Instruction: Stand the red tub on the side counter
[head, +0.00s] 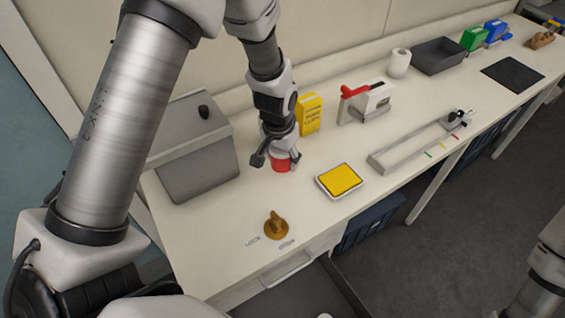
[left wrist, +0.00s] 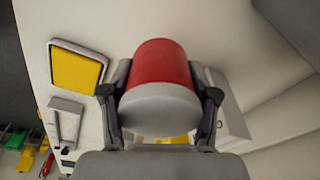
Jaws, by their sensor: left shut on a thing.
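The red tub (head: 281,165) is between the fingers of my left gripper (head: 275,158), above or on the pale counter (head: 210,225). I cannot tell whether its base touches the surface. In the left wrist view the red tub (left wrist: 160,62) has a pale grey-white end turned to the camera, and my left gripper's fingers (left wrist: 160,98) press on both its sides. My left gripper is shut on it. Part of the tub is hidden by the fingers in the head view. My right gripper is not in view.
A grey box with a black knob (head: 195,150) stands left of the tub. A yellow carton (head: 309,114) is behind it. A yellow pad (head: 339,180) lies to its right. A brown knob-shaped object (head: 276,226) stands nearer the front edge. Bare counter lies between them.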

